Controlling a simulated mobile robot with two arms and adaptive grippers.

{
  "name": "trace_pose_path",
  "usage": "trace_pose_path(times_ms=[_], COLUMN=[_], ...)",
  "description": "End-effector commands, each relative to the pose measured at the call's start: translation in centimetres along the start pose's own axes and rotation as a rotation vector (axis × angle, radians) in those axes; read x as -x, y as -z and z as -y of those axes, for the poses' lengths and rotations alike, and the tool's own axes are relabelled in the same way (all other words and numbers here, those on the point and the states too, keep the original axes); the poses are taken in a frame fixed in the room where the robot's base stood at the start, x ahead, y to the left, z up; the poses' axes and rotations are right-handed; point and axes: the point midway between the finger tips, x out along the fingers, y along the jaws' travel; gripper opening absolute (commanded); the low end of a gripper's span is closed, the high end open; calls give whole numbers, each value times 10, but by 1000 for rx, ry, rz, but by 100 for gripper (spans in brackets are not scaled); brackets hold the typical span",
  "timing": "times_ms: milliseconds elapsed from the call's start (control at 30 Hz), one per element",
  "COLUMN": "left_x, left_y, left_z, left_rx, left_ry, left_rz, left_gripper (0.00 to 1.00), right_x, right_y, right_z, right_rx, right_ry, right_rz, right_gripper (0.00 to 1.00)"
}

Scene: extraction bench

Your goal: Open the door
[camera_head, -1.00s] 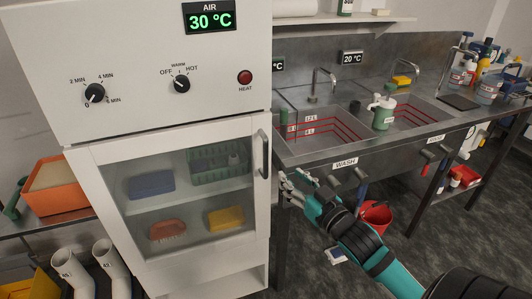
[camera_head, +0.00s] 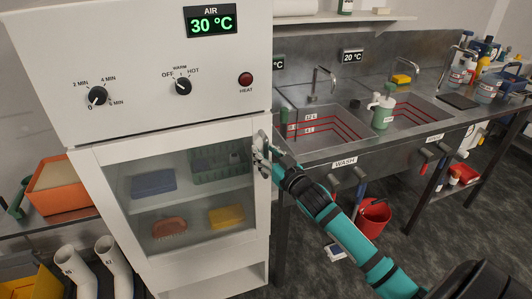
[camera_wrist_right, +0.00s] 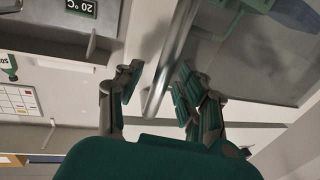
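The cabinet door (camera_head: 118,175) is white with a glass pane and looks shut. Its vertical metal handle (camera_head: 265,150) is at the door's right edge. My right gripper (camera_head: 262,152) is at the handle and partly hides it. In the right wrist view, the handle (camera_wrist_right: 172,60) runs between the two open fingers of the right gripper (camera_wrist_right: 155,90), with gaps visible on both sides. Through the glass a blue block, a green rack, an orange brush-like item and a yellow sponge show on shelves. My left gripper is not in view.
The sink bench (camera_head: 320,150) with a green-white jug (camera_head: 382,112) stands right of the cabinet. A red bucket (camera_head: 373,217) is on the floor under it. An orange bin (camera_head: 58,185) is at the left. Open floor lies in front of the bench.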

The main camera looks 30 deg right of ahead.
Motion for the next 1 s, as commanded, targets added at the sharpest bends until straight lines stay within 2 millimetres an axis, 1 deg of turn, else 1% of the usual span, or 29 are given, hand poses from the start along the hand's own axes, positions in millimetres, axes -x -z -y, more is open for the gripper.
trace_pose_path(times_ms=[67,300,367,867,1000], left_x=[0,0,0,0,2], left_y=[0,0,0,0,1], left_z=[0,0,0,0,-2], left_rx=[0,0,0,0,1], left_ry=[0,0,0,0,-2], left_rz=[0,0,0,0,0], left_gripper=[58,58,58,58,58], right_x=[0,0,0,1,4], right_y=[0,0,0,0,0], right_z=[0,0,0,0,0], right_rx=[0,-1,-1,0,-2], right_ry=[0,0,0,0,-6], right_rz=[0,0,0,1,1], right_gripper=[38,7,0,0,0])
